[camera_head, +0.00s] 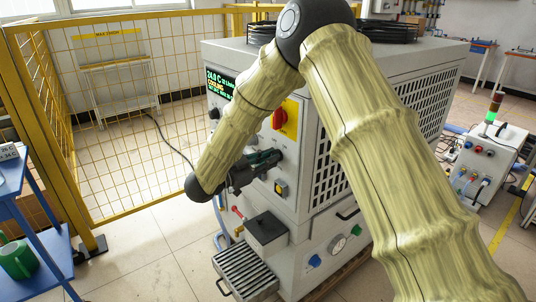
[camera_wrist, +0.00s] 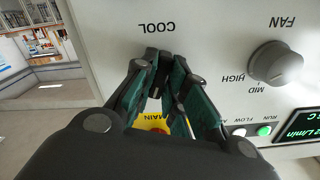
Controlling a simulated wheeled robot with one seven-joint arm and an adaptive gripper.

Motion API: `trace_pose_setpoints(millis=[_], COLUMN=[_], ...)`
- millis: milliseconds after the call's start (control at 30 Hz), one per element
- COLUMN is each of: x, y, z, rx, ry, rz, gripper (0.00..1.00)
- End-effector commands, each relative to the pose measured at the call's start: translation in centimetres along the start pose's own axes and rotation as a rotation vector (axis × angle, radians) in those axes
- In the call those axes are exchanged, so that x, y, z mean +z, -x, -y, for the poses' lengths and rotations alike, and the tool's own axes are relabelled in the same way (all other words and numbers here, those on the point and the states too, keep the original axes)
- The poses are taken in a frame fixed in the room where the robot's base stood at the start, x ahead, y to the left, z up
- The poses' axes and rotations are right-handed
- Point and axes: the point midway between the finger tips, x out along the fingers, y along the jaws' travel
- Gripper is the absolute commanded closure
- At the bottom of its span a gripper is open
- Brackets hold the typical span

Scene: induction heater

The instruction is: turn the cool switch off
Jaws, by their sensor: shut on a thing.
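The induction heater (camera_head: 391,97) is a pale grey cabinet with a control panel. Its green display (camera_head: 220,83) shows 24.0 C and a line that seems to read COOLING. My gripper (camera_head: 264,160) is at the panel, below the display. In the wrist view my gripper's fingertips (camera_wrist: 158,58) come together at the panel beside the upside-down COOL label (camera_wrist: 156,27). They are shut on the cool switch, which the fingers almost wholly hide, so its setting cannot be read.
The grey fan knob (camera_wrist: 275,63) is right of the fingers in the wrist view. A red main switch (camera_head: 280,118) on a yellow plate is close by. A yellow fence (camera_head: 120,120) stands left, and a dark box (camera_head: 266,231) juts out below.

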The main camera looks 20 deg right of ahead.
Motion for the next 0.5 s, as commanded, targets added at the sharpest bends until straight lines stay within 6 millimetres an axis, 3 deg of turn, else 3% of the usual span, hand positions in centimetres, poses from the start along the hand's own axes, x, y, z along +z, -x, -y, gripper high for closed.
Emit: trace_pose_setpoints(millis=[500], x=[-0.64], y=[0.05], z=[0.17], rx=[-0.001], ry=[0.442], rz=[0.000], gripper=[1.00])
